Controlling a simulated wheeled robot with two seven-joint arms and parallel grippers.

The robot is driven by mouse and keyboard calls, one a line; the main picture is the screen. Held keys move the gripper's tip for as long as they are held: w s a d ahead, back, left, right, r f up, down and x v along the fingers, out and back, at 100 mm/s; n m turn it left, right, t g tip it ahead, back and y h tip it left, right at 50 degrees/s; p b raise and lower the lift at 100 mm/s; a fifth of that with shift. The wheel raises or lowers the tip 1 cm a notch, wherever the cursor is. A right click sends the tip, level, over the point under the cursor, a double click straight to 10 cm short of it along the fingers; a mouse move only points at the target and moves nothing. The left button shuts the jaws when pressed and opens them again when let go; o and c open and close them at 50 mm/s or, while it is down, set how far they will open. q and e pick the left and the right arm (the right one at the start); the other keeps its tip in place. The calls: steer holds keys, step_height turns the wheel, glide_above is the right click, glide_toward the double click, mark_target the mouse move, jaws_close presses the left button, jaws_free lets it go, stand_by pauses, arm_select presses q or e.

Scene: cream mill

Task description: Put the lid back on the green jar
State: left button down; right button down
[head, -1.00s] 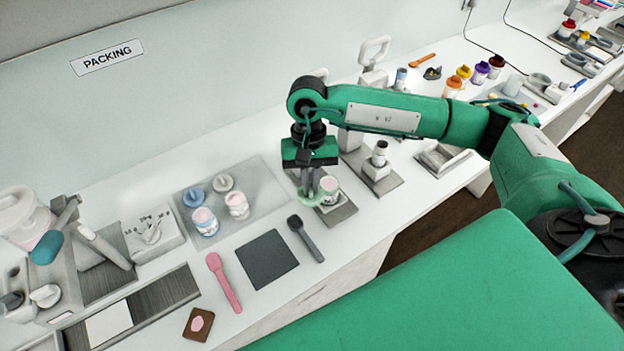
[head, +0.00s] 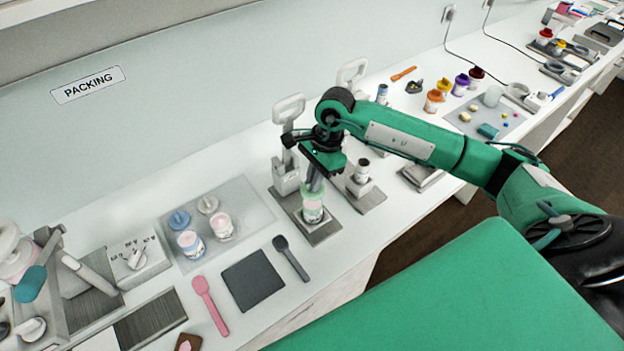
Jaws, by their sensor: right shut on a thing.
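The green jar (head: 313,213), a small pale jar with a green label, stands upright on the grey base plate of a hand press (head: 320,236). My right gripper (head: 314,187) points down directly above it, shut on the pale green lid (head: 311,195). The lid is over the jar's mouth, at or just above the rim; I cannot tell whether it touches. The fingers hide part of the lid. My left gripper is out of view.
A dark mat (head: 253,281) and dark spoon (head: 291,259) lie in front. A second press (head: 366,199) stands close right.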

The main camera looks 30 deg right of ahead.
steer(key=shift+f+b, duration=0.35)
steer(key=shift+f, duration=0.75)
step_height(320, 180, down, 2)
steer(key=shift+f+b, duration=0.15)
steer(key=shift+b, duration=1)
steer(key=shift+b, duration=0.95)
steer(key=shift+f+b, duration=0.65)
steer(key=shift+b, duration=1.1)
stand_by(0.8)
stand_by(0.4)
steer(key=c, duration=1)
jaws_free()
steer(key=shift+r, duration=0.15)
